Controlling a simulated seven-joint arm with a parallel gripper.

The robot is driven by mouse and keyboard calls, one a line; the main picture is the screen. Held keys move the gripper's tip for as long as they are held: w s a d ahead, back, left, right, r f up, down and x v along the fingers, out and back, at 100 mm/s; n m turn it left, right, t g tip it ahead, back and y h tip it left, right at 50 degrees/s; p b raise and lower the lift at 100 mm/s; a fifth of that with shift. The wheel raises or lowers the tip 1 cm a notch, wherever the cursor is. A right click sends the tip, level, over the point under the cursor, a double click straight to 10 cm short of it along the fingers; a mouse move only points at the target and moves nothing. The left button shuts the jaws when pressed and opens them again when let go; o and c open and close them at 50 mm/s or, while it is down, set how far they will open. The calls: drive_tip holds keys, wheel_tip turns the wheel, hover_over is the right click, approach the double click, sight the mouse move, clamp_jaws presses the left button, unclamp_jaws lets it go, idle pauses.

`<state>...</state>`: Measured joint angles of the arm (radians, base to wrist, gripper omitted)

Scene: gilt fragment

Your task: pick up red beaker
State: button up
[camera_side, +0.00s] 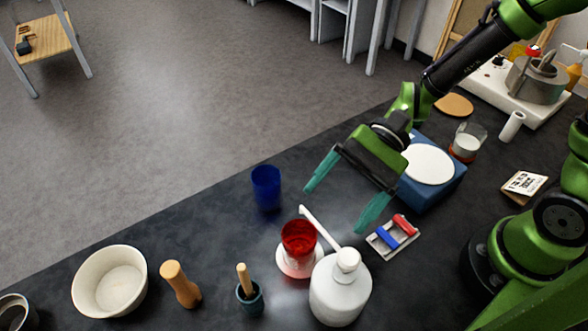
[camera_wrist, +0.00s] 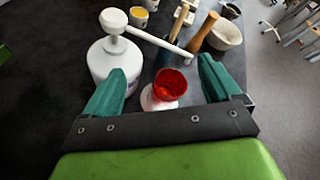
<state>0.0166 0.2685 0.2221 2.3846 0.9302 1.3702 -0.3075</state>
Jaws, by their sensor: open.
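The red beaker (camera_side: 298,240) is translucent and stands upright on a small white round base (camera_side: 290,269), near the middle of the side view. It also shows in the wrist view (camera_wrist: 171,84), between and beyond my fingertips. My gripper (camera_side: 340,198) is open and empty, with teal fingers spread wide, above and to the upper right of the beaker. In the wrist view the two fingers (camera_wrist: 166,78) stand on either side of the beaker, apart from it.
A white wash bottle (camera_side: 340,292) stands close beside the beaker, its spout (camera_side: 320,228) reaching past it. A blue beaker (camera_side: 266,188) stands behind. A mortar bowl (camera_side: 110,282), a wooden pestle (camera_side: 180,285) and a brush pot (camera_side: 249,296) are left. A blue scale (camera_side: 430,185) is right.

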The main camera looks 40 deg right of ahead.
sight(287, 247)
drive_tip(key=a+f+m+t+y, duration=0.1)
drive_tip(key=m, duration=0.1)
drive_tip(key=w+a+f+m+t+y, duration=0.1)
drive_tip(key=a+m+y, duration=0.1)
drive_tip(key=m, duration=0.1)
drive_tip(key=w+a+f+m+y, duration=0.1)
drive_tip(key=m+y, duration=0.1)
drive_tip(key=shift+w+a+f+m+t, duration=0.1)
drive_tip(key=shift+w+a+m+t, duration=0.1)
drive_tip(key=shift+a+m+t, duration=0.2)
drive_tip(key=shift+f, duration=1.65)
wheel_tip(287, 247, down, 4)
drive_tip(key=shift+a+r, duration=0.15)
drive_tip(key=shift+a, duration=1.4)
drive_tip(key=shift+c, duration=0.2)
